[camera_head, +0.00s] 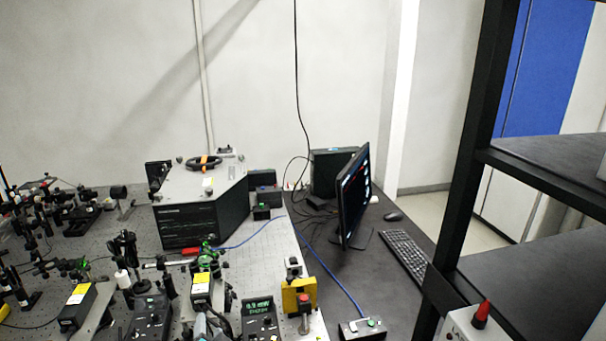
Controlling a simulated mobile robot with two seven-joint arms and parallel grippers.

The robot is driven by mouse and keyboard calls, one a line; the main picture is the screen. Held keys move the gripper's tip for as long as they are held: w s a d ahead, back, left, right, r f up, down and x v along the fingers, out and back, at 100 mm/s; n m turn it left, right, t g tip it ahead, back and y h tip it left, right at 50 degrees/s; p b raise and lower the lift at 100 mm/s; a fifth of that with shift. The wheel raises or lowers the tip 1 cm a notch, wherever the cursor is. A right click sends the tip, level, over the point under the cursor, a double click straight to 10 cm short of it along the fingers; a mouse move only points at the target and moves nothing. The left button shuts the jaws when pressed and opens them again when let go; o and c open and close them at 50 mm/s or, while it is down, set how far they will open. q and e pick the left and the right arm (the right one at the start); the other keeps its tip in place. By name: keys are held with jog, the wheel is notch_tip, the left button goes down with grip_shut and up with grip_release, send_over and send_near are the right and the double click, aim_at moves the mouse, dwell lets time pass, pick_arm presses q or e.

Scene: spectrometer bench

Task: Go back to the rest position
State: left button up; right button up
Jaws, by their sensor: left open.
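My right gripper is not in view. The optical bench (262,262) fills the lower left. A large grey and black spectrometer box (203,222) stands on it, with a black and orange handle on top.
Several optical mounts (75,215) crowd the bench's left. A yellow block (299,297) and a meter with a green display (259,317) stand near the front. A monitor (354,197) and keyboard (405,256) sit on the dark desk. A black rack (468,150) rises at right.

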pick_arm(q)
jog(key=s+d+f+n+g+h, duration=0.1)
jog(key=s+d+n+g+h, duration=0.15)
jog(key=s, duration=0.65)
jog(key=s+d+f+n+g+h, duration=0.1)
jog(key=s+g, duration=0.3)
jog(key=s, duration=0.5)
jog(key=s+d+n+g+h, duration=0.1)
jog(key=s+d+g+h, duration=0.15)
jog(key=s, duration=0.75)
notch_tip(320, 180, down, 29)
jog(key=a+g+b, duration=0.1)
jog(key=b, duration=0.7)
jog(key=s+a+f+b, duration=0.1)
jog(key=s+f+b, duration=0.4)
jog(key=s+f, duration=0.3)
jog(key=s+a+f+g+y+b, duration=0.1)
jog(key=s+f+b, duration=0.3)
jog(key=f, duration=1.3)
jog(key=s, duration=0.4)
jog(key=shift+s+a+f+b, duration=0.15)
jog(key=shift+s+a+b, duration=0.2)
jog(key=shift+s+a, duration=0.05)
